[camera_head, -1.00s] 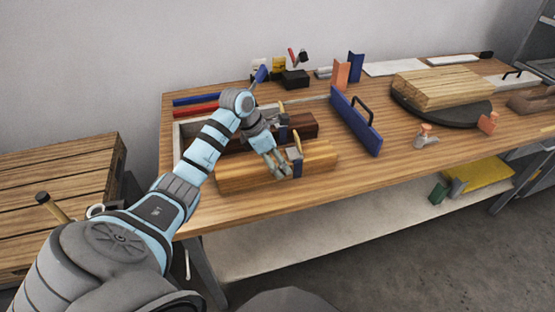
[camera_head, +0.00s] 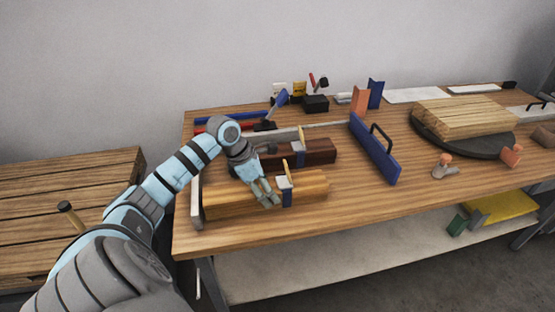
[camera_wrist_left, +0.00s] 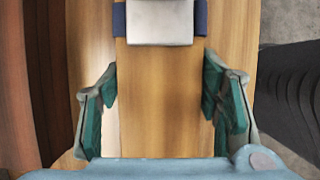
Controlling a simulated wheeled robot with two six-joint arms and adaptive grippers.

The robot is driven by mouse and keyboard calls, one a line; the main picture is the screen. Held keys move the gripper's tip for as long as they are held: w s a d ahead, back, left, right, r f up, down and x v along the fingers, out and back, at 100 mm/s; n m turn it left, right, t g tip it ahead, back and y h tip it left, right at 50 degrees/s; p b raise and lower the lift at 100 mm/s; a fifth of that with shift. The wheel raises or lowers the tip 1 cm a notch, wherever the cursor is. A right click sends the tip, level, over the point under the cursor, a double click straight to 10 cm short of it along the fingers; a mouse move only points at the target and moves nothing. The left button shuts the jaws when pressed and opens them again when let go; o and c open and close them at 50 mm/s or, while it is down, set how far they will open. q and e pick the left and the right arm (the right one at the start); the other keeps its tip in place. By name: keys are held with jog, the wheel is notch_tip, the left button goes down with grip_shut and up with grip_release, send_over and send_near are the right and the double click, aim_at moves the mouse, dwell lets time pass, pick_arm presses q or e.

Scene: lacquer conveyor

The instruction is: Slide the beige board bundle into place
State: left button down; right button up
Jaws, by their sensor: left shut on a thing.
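The beige board bundle (camera_head: 225,202) lies near the front left of the workbench, bound by a dark blue strap with a metal clasp and a yellowish handle. Its left end is at or very near the pale left wall (camera_head: 197,205) of an L-shaped fence. My left gripper (camera_head: 268,198) is shut on the bundle just left of the clasp. In the left wrist view the bundle (camera_wrist_left: 160,100) runs between the green-padded fingers, clasp ahead. A dark brown strapped bundle (camera_head: 320,150) lies just behind it. My right gripper is not in view.
A blue panel with a black handle (camera_head: 372,150) stands to the right. Pale boards (camera_head: 465,115) rest on a black round turntable (camera_head: 425,135). Small orange-topped pieces stand near the front edge. The bench (camera_head: 345,215) is clear right of the bundle.

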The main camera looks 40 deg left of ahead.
pick_arm(q)
jog(key=shift+s+a, duration=0.3)
jog(key=shift+s, duration=0.1)
jog(key=shift+c, duration=2.3)
grip_release()
jog(key=v, duration=0.7)
jog(key=shift+s+a+r, duration=0.1)
jog(key=shift+s+r, duration=0.05)
jog(key=shift+r, duration=0.1)
